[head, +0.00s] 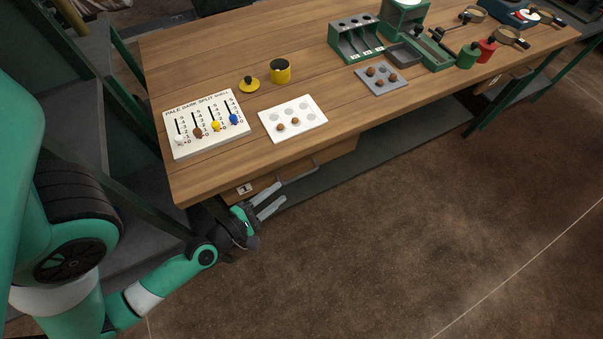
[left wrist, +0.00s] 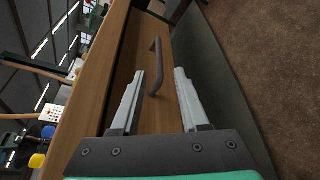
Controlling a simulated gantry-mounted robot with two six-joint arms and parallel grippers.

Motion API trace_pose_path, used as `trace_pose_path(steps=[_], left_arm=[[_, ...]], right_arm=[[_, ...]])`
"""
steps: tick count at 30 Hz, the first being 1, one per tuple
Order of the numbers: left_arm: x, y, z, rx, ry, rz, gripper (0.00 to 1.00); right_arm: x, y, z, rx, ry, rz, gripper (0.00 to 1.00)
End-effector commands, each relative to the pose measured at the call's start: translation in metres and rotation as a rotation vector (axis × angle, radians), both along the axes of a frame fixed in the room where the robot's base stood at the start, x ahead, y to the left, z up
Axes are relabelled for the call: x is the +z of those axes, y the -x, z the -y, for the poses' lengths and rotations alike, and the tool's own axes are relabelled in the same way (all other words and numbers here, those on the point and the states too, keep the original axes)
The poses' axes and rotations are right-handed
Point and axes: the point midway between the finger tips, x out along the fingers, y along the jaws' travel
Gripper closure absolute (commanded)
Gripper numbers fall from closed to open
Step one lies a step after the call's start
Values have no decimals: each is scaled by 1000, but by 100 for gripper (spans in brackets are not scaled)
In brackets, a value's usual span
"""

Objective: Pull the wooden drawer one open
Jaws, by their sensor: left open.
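The wooden drawer one (head: 330,157) is under the near left edge of the workbench, with a small number tag (head: 244,188) on the left of its front. Its front looks flush with the bench. Its bar handle (head: 301,174) also shows in the left wrist view (left wrist: 156,64) as a dark bracket on the wooden front. My left gripper (head: 282,194) is open and empty just in front of the drawer. In the left wrist view its two grey fingers (left wrist: 165,72) point at the front, with the handle ahead near the left finger. Contact cannot be told.
The workbench (head: 230,60) carries a slider board (head: 207,124), a white tray (head: 292,120), a yellow tin (head: 280,71), a grey tray (head: 382,78) and green racks. A grey lower shelf (head: 400,135) lies below. The floor in front is clear.

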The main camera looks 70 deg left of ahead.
Motion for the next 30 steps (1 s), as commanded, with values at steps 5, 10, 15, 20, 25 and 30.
trace_pose_path(steps=[5, 10, 15, 20, 25, 30], left_arm=[[-2, -32, -17, 0, -2, 4, 55], [-11, -66, -34, -1, -3, 3, 55], [-19, -87, -45, -1, -2, 2, 55], [-21, -93, -48, -1, -2, 1, 55], [-21, -92, -47, -2, -1, 1, 55], [-21, -92, -47, -2, -1, 1, 82]], right_arm=[[17, 0, 0, 0, 0, 0, 44], [24, 0, 0, 0, 0, 0, 44], [25, 0, 0, 0, 0, 0, 44], [25, 0, 0, 0, 0, 0, 44], [25, 0, 0, 0, 0, 0, 44], [25, 0, 0, 0, 0, 0, 44]])
